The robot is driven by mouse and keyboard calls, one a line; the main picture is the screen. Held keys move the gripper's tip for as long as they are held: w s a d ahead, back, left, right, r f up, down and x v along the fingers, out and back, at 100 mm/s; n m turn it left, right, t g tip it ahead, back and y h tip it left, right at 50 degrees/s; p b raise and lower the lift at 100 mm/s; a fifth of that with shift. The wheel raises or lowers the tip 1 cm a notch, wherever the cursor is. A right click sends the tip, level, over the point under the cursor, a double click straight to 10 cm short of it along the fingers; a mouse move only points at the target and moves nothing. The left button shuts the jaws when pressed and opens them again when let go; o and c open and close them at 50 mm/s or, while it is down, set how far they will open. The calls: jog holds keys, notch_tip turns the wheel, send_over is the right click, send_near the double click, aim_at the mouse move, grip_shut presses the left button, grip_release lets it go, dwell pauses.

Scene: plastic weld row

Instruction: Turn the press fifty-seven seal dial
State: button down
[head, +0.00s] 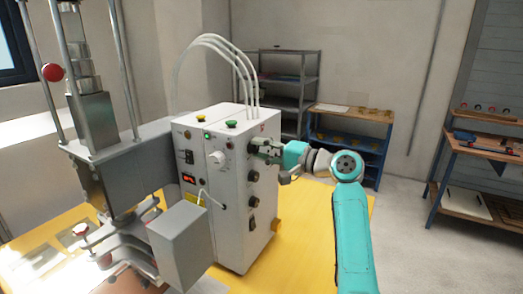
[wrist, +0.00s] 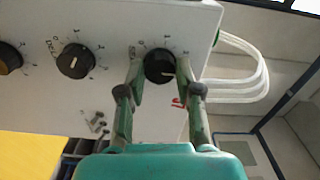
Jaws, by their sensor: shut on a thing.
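A white control box (head: 228,240) carries a column of black dials on its right-hand face. My gripper (head: 256,148) is at the uppermost dial of that column, which it mostly hides in the head view. In the wrist view the black round dial (wrist: 159,66) sits between my two fingers, which are shut on its sides. Printed scale marks surround it, and a small red mark is beside it, too small to read. Another black dial (wrist: 76,60) is to its left, untouched. I cannot read which dial is labelled seal.
A press with metal columns (head: 95,120) stands to the left. The box stands on a yellow table (head: 300,225). Shelves and a blue bench (head: 350,140) are behind; floor at the right is clear.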

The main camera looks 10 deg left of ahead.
jog(key=m, duration=0.7)
jog(key=shift+f, duration=0.1)
jog(key=m, duration=0.4)
jog(key=shift+m, duration=2.1)
jog(key=c, duration=0.8)
grip_release()
jog(key=v, duration=1.2)
